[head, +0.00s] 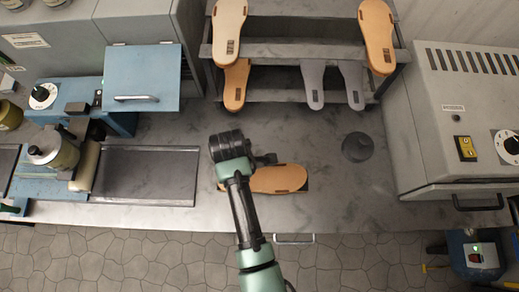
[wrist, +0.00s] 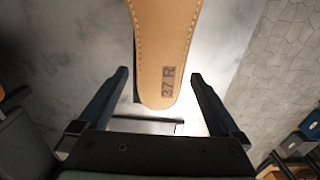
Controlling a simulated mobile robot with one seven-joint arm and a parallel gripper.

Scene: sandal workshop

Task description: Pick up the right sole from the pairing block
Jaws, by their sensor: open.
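The right sole (head: 278,179) is tan with a stitched edge and lies flat at the bench's front. In the wrist view its narrow end, marked "37 R" (wrist: 167,82), reaches between my fingers. My gripper (wrist: 159,76) is open, one finger on each side of the sole, with gaps showing and no visible contact. In the head view my gripper (head: 266,160) is over the sole, and my arm hides part of it. A dark edge (head: 304,186) shows under the sole's right end, perhaps the pairing block, which is mostly hidden.
A rack (head: 290,53) at the back holds several tan and grey soles. A dark round disc (head: 357,147) lies to the right on the bench. A grey machine (head: 462,120) stands at the right, and a blue press (head: 140,80) at the left. The bench between is mostly clear.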

